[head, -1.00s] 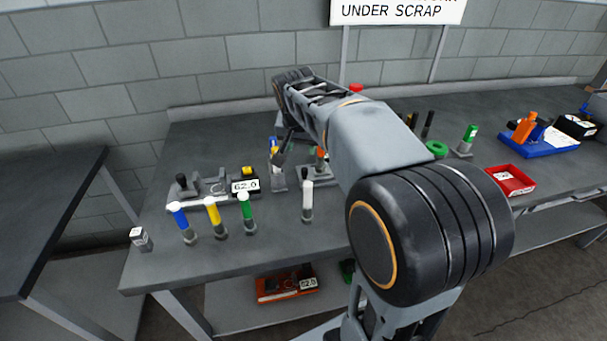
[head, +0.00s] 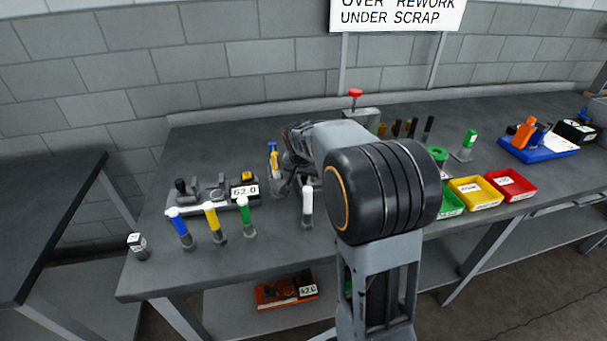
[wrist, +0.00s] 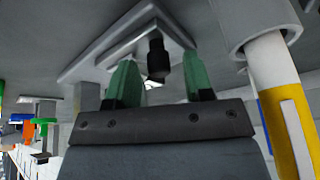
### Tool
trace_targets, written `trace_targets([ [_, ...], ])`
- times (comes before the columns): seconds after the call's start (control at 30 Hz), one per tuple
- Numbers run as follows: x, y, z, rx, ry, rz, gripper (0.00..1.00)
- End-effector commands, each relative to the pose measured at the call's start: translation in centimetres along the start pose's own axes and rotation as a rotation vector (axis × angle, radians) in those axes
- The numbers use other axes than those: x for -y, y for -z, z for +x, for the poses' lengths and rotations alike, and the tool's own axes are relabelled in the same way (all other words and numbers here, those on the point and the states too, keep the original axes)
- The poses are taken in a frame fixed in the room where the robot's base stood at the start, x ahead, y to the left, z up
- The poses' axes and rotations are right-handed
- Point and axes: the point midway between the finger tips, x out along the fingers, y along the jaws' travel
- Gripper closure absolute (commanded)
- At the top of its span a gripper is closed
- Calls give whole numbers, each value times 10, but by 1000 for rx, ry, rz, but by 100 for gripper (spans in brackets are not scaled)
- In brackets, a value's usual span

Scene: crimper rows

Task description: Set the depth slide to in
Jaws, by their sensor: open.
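My gripper (wrist: 158,72) is open, its two green fingers apart in the wrist view. A short black knob (wrist: 157,56) shows between the fingers, on a light grey plate-like fixture (wrist: 105,38); I take this for the depth slide, but cannot tell its setting. No clear contact between knob and fingers shows. In the head view my arm hides most of this fixture, and my gripper (head: 291,187) is partly hidden low over the bench.
A white tool with a yellow band (wrist: 288,125) stands in a socket close beside my gripper. In the head view, a white-topped post (head: 307,200) stands in front. Blue, yellow and green handles (head: 211,220) and a block labelled 62.0 (head: 244,192) are left. Coloured trays (head: 475,193) are right.

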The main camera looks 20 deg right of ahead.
Motion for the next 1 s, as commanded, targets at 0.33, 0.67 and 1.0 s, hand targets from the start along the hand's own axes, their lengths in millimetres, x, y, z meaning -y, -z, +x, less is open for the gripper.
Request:
trace_targets([
  [0.33, 0, 0, 1, 0, 0, 0, 57],
  [0.67, 0, 0, 1, 0, 0, 0, 89],
  [1.0, 0, 0, 1, 0, 1, 0, 100],
])
